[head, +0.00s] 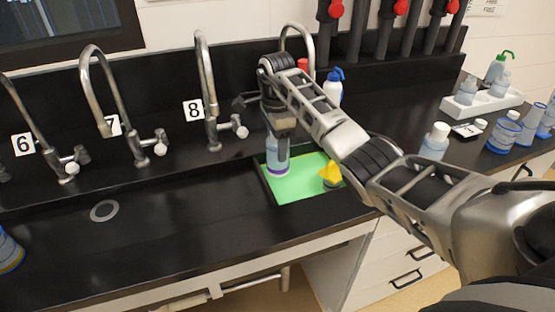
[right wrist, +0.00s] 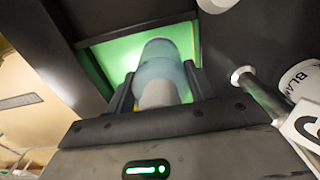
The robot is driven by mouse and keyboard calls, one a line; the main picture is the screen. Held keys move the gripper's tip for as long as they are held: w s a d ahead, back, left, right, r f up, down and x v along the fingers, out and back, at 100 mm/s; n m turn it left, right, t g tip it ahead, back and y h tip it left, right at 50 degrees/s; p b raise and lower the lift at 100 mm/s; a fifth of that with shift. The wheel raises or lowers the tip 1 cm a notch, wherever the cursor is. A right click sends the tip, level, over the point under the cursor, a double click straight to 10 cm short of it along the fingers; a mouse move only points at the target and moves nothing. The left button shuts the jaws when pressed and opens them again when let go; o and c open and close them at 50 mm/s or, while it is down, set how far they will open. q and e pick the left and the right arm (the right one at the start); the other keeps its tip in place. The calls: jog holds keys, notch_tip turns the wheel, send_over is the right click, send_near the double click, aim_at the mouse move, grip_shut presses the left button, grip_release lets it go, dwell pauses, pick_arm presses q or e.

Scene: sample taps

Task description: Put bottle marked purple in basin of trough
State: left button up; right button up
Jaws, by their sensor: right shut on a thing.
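My right gripper (head: 282,128) reaches in from the right and is shut on a clear bluish bottle (head: 277,155) with a purple band near its base. The bottle hangs roughly upright over the green-floored basin (head: 300,190) at the right end of the dark trough (head: 170,205). In the right wrist view, the bottle (right wrist: 160,68) sits between the two fingers of the gripper (right wrist: 158,95), with green behind it. I cannot tell whether its base touches the basin floor. My left gripper is out of view.
A yellow-topped object (head: 331,174) stands at the basin's right side, close to my arm. Tap 8 (head: 212,110) rises left of the basin. A blue-topped white bottle (head: 334,88) stands behind. Bottles and a white rack (head: 482,106) are on the right counter. The trough's middle is clear.

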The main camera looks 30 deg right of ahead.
jog(key=shift+f, duration=2.6)
jog(key=shift+f, duration=0.2)
jog(key=o, duration=1.1)
notch_tip(320, 180, up, 8)
jog(key=shift+f+b, duration=0.1)
jog(key=shift+b, duration=0.55)
jog(key=shift+w+a, duration=0.1)
